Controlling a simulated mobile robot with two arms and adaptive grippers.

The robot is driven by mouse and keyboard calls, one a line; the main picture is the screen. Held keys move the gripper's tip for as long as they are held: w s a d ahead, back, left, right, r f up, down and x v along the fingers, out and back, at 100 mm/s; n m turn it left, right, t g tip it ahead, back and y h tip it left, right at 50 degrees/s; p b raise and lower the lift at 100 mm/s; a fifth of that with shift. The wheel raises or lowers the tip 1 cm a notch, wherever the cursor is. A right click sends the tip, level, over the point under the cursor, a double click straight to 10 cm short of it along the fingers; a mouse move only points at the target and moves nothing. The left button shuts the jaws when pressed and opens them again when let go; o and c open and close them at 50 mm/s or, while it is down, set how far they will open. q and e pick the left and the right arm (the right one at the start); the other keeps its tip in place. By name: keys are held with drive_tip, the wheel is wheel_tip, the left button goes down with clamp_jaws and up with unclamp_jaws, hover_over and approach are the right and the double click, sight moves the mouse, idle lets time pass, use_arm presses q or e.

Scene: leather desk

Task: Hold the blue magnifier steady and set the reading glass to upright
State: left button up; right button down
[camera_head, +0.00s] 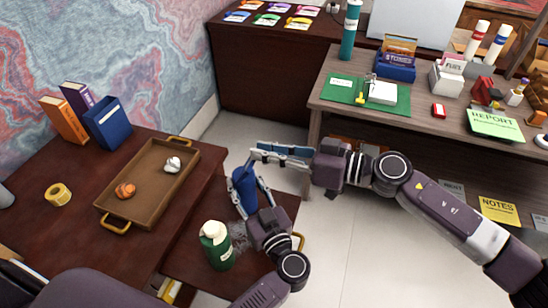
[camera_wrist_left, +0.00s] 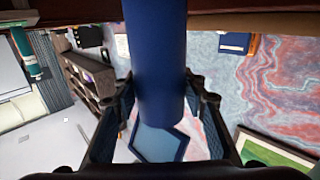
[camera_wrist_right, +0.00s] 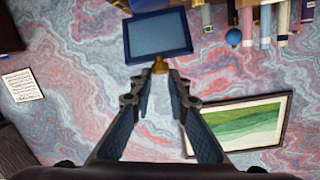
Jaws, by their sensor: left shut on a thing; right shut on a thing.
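The blue magnifier (camera_head: 244,188) shows in the head view as an upright blue cylinder above the low dark surface. My left gripper (camera_head: 250,190) is shut around this cylinder, which fills the middle of the left wrist view (camera_wrist_left: 155,70). The reading glass (camera_wrist_right: 158,36) is a blue rectangular frame with a grey pane on a small brass neck (camera_wrist_right: 160,66). It also shows in the left wrist view (camera_wrist_left: 162,143), past the cylinder's end. My right gripper (camera_wrist_right: 161,75) is shut on the brass neck. In the head view the right fingers hide most of the glass.
A green jar with a cream lid (camera_head: 216,246) stands close to my left gripper. A brown tray (camera_head: 128,160) with two small lumps lies on the dark desk, beside yellow tape (camera_head: 58,194). A wooden desk (camera_head: 330,103) with stationery is behind my right arm.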

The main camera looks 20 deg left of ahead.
drive_tip(key=shift+s+a+r, duration=0.15)
drive_tip(key=shift+a+r, duration=0.25)
drive_tip(key=shift+a, duration=0.15)
drive_tip(key=shift+s+a+r, duration=0.15)
drive_tip(key=shift+a+r, duration=0.25)
drive_tip(key=shift+a, duration=0.15)
drive_tip(key=c, duration=1.8)
unclamp_jaws()
drive_tip(key=shift+w+d+f, duration=0.15)
drive_tip(key=shift+d+f, duration=0.1)
drive_tip(key=shift+f, duration=0.1)
drive_tip(key=shift+c, duration=0.2)
drive_tip(key=d+r, duration=0.1)
drive_tip(key=d, duration=1)
drive_tip(key=shift+s+d+r, duration=0.25)
drive_tip(key=shift+d+r, duration=0.05)
drive_tip(key=shift+d, duration=0.1)
